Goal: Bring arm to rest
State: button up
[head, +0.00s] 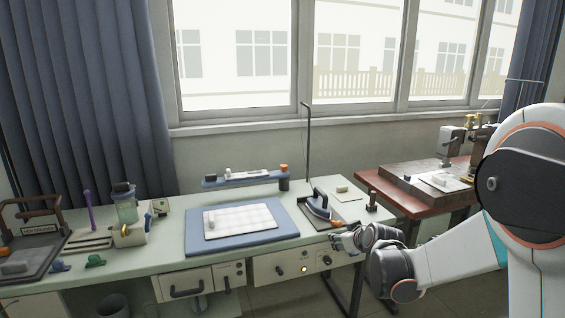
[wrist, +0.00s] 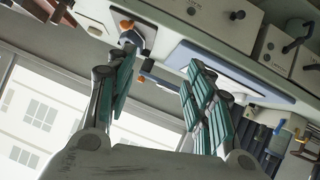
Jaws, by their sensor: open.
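My gripper (head: 345,238) is at the front right edge of the pale green workbench (head: 160,250) in the head view, close to the iron. In the wrist view my gripper (wrist: 155,85) shows its two green-padded fingers spread apart, with nothing between them. The arm reaches in from the right side of the head view, bent at the elbow. The wrist view is turned over, with the bench along its top and the window at the lower left.
A dark iron (head: 318,205) stands on a board at the bench's right end. A blue mat (head: 240,238) with a white quilted piece (head: 238,218) lies mid-bench. A thin pole (head: 307,140) rises behind. A reddish-brown table (head: 400,195) with machines stands at right.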

jog(key=s+r+m+g, duration=0.1)
jog(key=s+r, duration=0.4)
jog(key=s, duration=0.4)
jog(key=s+r+m+g, duration=0.1)
jog(key=s+r, duration=0.3)
jog(key=s, duration=0.6)
jog(key=s+d+f+m+g+h, duration=0.1)
jog(key=s+f+m+g, duration=0.1)
jog(key=s, duration=1.8)
jog(key=shift+m+h, duration=0.4)
jog(key=shift+m, duration=0.1)
